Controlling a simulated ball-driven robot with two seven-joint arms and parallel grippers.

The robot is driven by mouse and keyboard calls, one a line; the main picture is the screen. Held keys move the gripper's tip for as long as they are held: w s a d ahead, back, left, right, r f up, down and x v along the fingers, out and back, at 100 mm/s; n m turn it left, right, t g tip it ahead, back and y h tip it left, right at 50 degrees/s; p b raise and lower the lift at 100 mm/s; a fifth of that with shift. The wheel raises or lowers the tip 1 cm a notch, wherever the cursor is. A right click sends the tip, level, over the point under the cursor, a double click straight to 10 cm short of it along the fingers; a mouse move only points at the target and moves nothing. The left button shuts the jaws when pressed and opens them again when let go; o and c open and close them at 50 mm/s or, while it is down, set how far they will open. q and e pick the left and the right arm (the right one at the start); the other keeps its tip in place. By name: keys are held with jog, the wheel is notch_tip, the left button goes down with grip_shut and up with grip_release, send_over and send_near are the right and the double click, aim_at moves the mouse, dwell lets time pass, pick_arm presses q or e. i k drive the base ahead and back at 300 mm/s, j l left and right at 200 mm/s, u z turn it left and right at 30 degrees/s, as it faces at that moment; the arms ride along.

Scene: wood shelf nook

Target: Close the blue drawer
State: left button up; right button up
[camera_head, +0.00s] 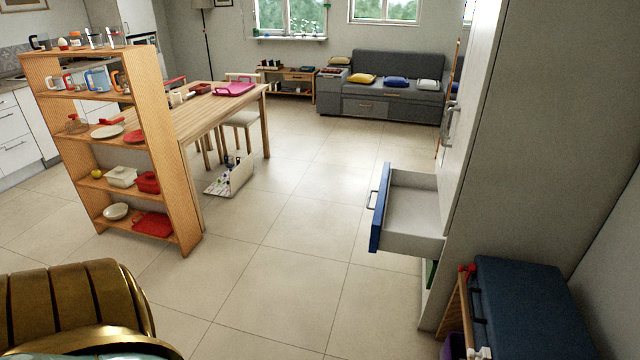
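The blue drawer (379,208) is pulled out of the tall grey cabinet (535,130) at the right. Its front is blue with a grey bar handle (372,199) facing left. Its grey inside looks empty. Neither of my grippers is in the camera_head view, so nothing of mine is seen touching the drawer.
A wooden shelf (165,150) with dishes stands at the left, beside a wooden table (205,118). A white box-like object (233,177) lies on the floor near the table. A dark blue case (525,310) is at the lower right. The tiled floor (275,270) before the drawer is clear.

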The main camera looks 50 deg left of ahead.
aim_at(406, 221)
jog(key=j+u, duration=0.25)
jog(key=j, duration=0.8)
jog(key=i+j+u, duration=0.1)
jog(key=j+u, duration=0.2)
jog(key=j, duration=0.8)
